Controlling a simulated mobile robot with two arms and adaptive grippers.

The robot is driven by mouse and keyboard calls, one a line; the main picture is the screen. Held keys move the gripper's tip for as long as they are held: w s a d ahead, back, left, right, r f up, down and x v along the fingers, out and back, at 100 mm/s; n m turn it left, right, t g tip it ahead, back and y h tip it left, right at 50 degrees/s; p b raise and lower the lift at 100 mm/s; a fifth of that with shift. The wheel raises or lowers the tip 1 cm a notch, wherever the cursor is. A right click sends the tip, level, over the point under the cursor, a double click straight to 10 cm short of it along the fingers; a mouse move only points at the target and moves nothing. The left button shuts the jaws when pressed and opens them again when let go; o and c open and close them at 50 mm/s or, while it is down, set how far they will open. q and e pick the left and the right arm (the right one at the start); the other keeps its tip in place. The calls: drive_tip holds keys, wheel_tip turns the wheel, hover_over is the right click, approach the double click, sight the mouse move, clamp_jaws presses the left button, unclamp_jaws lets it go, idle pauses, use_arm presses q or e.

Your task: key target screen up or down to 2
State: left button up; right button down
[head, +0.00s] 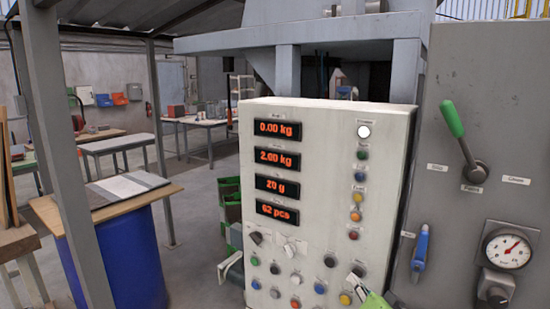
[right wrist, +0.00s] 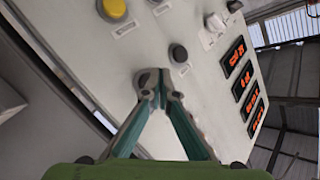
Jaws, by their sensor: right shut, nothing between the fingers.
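The grey-white control panel (head: 310,215) carries stacked red-digit screens. The top screen (head: 277,128) reads 0.00 kg and the second screen (head: 276,158) reads 2.00 kg. Below them are 20 g (head: 277,186) and 62 pcs (head: 277,212). The screen labels are too small to read. My right gripper (head: 355,281) is shut and empty at the panel's lower right. In the right wrist view its fingertips (right wrist: 160,92) meet at the panel face, over or beside a dark round button; I cannot tell if they touch it. Another black button (right wrist: 178,53) is close by.
Several coloured buttons fill the panel's lower part, including a yellow button (head: 346,299) and a blue button (head: 320,287). To the right are a green-handled lever (head: 453,120) and a gauge (head: 507,249). A blue barrel (head: 125,255) stands at left.

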drive_tip(key=shift+s+a, duration=0.15)
drive_tip(key=shift+s, duration=0.05)
drive_tip(key=s+a+p, duration=0.2)
drive_tip(key=s, duration=0.1)
drive_tip(key=s+a+p, duration=0.1)
drive_tip(key=s+p, duration=0.1)
drive_tip(key=shift+a, duration=0.15)
idle(0.3)
